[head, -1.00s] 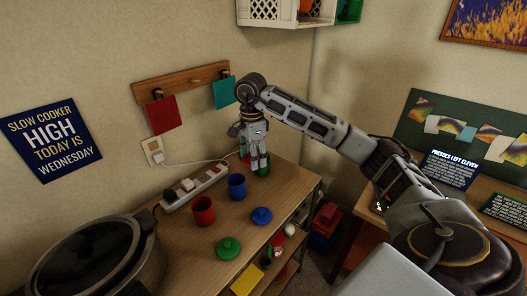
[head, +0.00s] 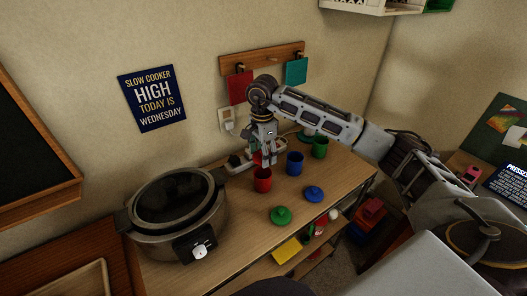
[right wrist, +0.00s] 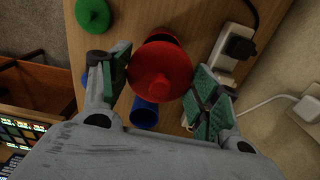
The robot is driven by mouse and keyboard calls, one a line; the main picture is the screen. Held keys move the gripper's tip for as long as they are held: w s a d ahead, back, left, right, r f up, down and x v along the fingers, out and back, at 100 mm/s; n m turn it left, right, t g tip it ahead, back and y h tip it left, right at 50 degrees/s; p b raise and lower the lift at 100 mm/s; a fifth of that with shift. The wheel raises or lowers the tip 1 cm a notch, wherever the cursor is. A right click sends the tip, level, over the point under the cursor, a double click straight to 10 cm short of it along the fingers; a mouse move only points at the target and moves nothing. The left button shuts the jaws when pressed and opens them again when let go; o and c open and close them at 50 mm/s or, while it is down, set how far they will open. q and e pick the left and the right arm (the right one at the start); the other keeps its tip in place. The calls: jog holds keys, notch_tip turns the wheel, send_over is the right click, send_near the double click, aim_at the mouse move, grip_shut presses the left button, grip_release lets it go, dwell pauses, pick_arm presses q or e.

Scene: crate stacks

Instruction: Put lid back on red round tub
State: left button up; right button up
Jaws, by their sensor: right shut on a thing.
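The red round tub (head: 262,185) stands open on the wooden table, left of the blue tub (head: 295,168). My right gripper (head: 264,153) is shut on the red lid (head: 257,159), just above the red tub. In the right wrist view the red lid (right wrist: 160,72) shows between the two fingers, with its knob facing the camera. It hides most of the red tub, whose edge (right wrist: 158,35) shows behind it. I cannot tell whether the lid touches the rim. My left gripper is out of view.
The green lid (head: 281,216) and the blue lid (head: 314,194) lie on the table in front. The green tub (head: 319,149) stands at the back right. A white power strip (right wrist: 215,60) with plugs lies close behind the red tub. A slow cooker (head: 180,213) fills the left end.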

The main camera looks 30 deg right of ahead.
jog(key=shift+w+a, duration=0.1)
jog(key=shift+a, duration=0.05)
jog(key=shift+w+d+n, duration=0.1)
jog(key=shift+d+n, duration=0.2)
jog(key=shift+a, duration=0.2)
jog(key=shift+d+f, duration=0.1)
jog(key=shift+f, duration=0.05)
notch_tip(320, 180, down, 6)
jog(key=b, duration=0.3)
jog(key=shift+b, duration=0.3)
dwell(0.5)
dwell(0.4)
dwell(0.6)
